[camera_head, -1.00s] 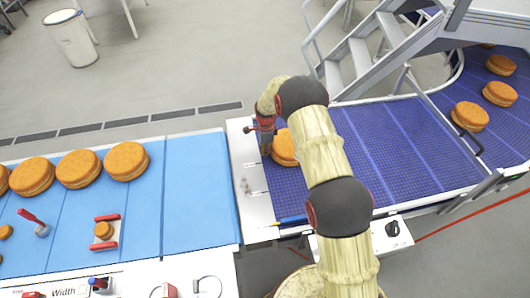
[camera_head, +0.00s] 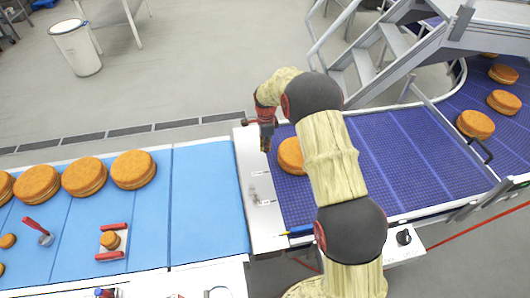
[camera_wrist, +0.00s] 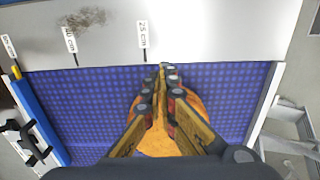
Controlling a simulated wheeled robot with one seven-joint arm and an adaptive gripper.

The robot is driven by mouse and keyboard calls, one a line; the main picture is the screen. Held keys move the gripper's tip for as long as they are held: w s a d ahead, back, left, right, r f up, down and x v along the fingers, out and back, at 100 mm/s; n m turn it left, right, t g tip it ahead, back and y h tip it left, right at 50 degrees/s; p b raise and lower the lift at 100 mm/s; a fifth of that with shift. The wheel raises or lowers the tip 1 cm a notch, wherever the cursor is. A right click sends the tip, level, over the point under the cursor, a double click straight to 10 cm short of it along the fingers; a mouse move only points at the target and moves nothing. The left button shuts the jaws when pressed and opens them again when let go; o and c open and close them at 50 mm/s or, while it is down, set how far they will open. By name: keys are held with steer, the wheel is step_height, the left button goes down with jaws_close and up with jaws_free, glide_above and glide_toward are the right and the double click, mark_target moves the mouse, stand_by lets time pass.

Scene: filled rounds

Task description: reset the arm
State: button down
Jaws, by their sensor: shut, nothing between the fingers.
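My gripper (camera_head: 266,143) is over the near left end of the blue mesh conveyor, close to the white joining strip. In the wrist view my gripper (camera_wrist: 163,75) has its fingertips together with nothing between them. An orange-brown filled round (camera_head: 291,156) lies on the blue mesh belt (camera_head: 400,150), just right of my gripper and partly hidden by my arm. The same round (camera_wrist: 160,135) shows behind and below the fingers in the wrist view.
Several large rounds (camera_head: 133,170) stand on the light blue belt (camera_head: 207,200) at left. Small rounds and red-handled parts lie there too. The white strip (camera_head: 262,205) carries length labels. More rounds (camera_head: 475,124) sit on the curved belt at right, beside metal stairs (camera_head: 390,45).

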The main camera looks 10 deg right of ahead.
steer(key=shift+a+r, duration=0.1)
steer(key=shift+r, duration=0.1)
steer(key=s+r+n+t+b, duration=0.2)
steer(key=s+r+n+b, duration=0.2)
steer(key=s, duration=1)
steer(key=s+r+n+t+b, duration=0.1)
steer(key=s+r+n+b, duration=0.4)
steer(key=s, duration=0.9)
steer(key=s+d+r+n+t+b, duration=0.1)
steer(key=s+r+n+t+b, duration=0.1)
steer(key=s+r+n+b, duration=0.3)
steer(key=s+r+n, duration=0.4)
steer(key=s, duration=0.5)
steer(key=shift+r+t, duration=0.15)
steer(key=shift+t, duration=0.15)
